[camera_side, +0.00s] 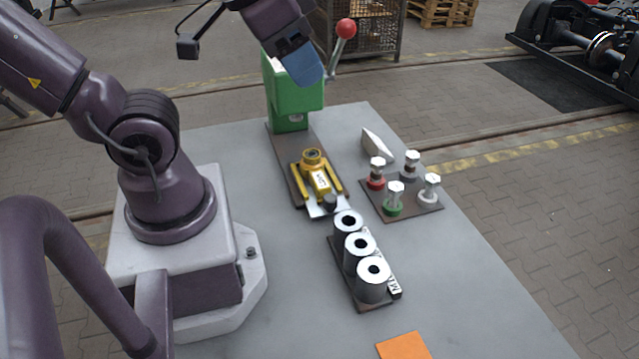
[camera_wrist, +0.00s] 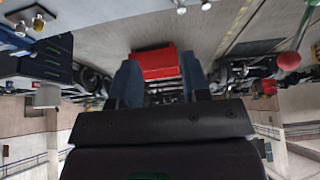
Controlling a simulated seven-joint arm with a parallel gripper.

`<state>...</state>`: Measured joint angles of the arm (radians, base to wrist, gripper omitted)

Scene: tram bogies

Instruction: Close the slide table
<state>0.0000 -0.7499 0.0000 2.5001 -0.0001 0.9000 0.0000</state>
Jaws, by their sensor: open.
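The slide table (camera_side: 318,181) is a yellow fixture with a round yellow top and a white label, on a long dark base plate (camera_side: 283,157). It sits out toward the front end of the base, clear of the green press (camera_side: 290,95) at the back. A silver plate and a dark knob (camera_side: 330,202) show at its front end. My gripper (camera_side: 307,72) is high in front of the press's upper part, well above the slide table. Its blue fingers also show in the wrist view (camera_wrist: 160,82), apart with nothing held between them.
The press lever's red knob (camera_side: 345,28) is close to the right of my gripper. Several bolts stand on a plate (camera_side: 412,212) at right. Grey rings (camera_side: 361,248) stand on a holder in front. An orange square (camera_side: 403,346) lies at the front edge. A grey wedge (camera_side: 377,146) lies behind the bolts.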

